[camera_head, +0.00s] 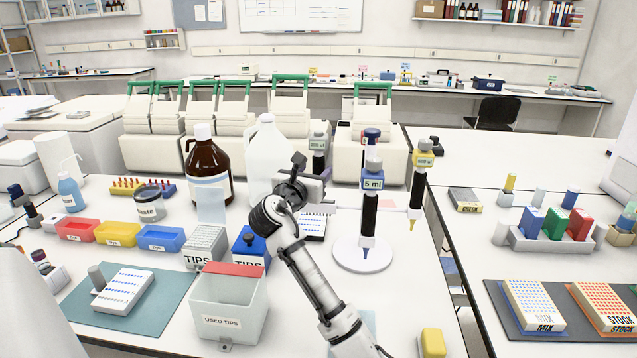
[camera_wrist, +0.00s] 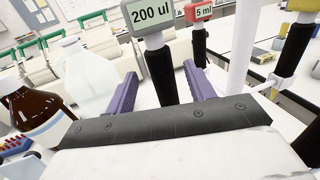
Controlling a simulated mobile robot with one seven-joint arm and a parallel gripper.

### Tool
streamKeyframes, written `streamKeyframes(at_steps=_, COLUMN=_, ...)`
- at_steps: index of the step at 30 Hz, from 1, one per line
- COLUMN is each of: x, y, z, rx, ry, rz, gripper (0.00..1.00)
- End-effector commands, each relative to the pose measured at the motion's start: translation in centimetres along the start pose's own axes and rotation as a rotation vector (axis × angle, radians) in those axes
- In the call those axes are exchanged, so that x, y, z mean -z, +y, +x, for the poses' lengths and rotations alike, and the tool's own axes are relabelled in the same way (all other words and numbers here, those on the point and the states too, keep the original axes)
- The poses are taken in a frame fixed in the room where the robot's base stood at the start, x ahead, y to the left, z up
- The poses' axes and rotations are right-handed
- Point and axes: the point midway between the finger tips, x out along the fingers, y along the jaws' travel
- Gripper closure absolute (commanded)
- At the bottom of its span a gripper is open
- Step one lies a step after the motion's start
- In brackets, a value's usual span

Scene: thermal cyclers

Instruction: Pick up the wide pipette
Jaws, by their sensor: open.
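Several pipettes hang on a stand (camera_head: 362,254) with a white round base. A grey-headed pipette marked 200 ul (camera_head: 318,143) is on its left arm, a blue 5 ml one (camera_head: 370,205) in front, a yellow-headed one (camera_head: 423,160) at the right, and a red-and-blue one (camera_head: 372,136) behind. I cannot tell which is called wide. My gripper (camera_head: 318,176) is at the stand's left side. In the wrist view its purple fingers (camera_wrist: 162,82) are apart, with the dark body of the 200 ul pipette (camera_wrist: 162,68) between their tips. I cannot see contact. The red 5 ml head (camera_wrist: 202,11) shows behind.
A white jug (camera_head: 266,150) and a brown bottle (camera_head: 207,170) stand left of my gripper. A used-tips bin (camera_head: 228,308) and tip boxes (camera_head: 205,243) are in front. Thermal cyclers (camera_head: 375,160) line the back. Bare table lies right of the stand.

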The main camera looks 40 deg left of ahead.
Motion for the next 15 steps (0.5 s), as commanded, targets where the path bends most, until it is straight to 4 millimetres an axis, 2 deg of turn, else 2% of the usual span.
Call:
streamKeyframes(at_steps=2, x=0.7, y=-0.1, z=1.3, rx=0.001, ry=-0.001, rz=-0.001, gripper=0.46)
streamKeyframes(at_steps=6, x=0.3, y=-0.1, z=3.0, rx=0.001, ry=-0.001, rz=-0.001, gripper=0.46)
streamKeyframes(at_steps=15, x=0.2, y=-0.1, z=3.6, rx=0.0, ry=0.0, rz=0.0, gripper=0.46)
